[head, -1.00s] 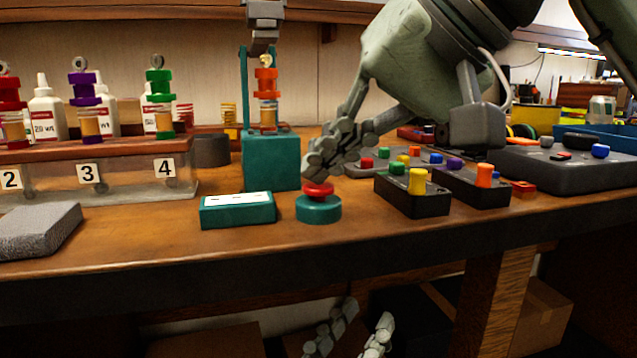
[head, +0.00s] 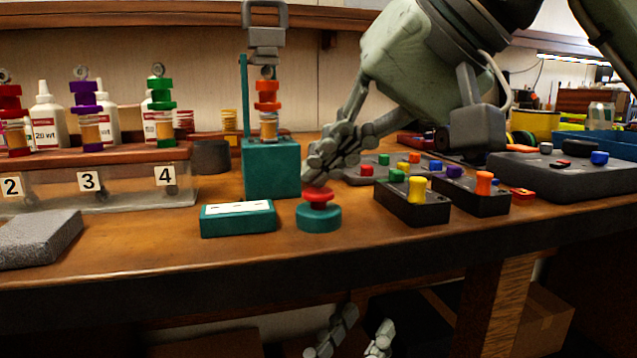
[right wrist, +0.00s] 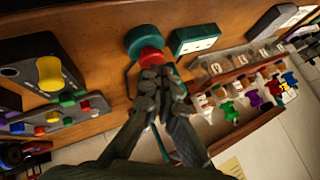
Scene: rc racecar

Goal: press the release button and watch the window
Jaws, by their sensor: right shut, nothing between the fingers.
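The release button is a red cap (head: 319,195) on a short red stem over a round teal base (head: 318,219). My right gripper (head: 316,178) is shut, its fingertips at the cap; whether they touch it I cannot tell. In the right wrist view the shut fingers (right wrist: 157,76) point at the red cap (right wrist: 151,57). A teal box with a white window (head: 237,208) sits left of the button; its marks are too small to read. Behind, a teal stand (head: 270,170) holds an orange damper (head: 267,95) under a grey handled weight (head: 267,45). My left gripper (head: 350,344) is open and empty below the table edge.
Black control boxes with coloured knobs (head: 412,207) stand close right of the button. A numbered rack (head: 125,182) with coloured dampers and a grey block (head: 38,240) are at left. The front table strip is clear.

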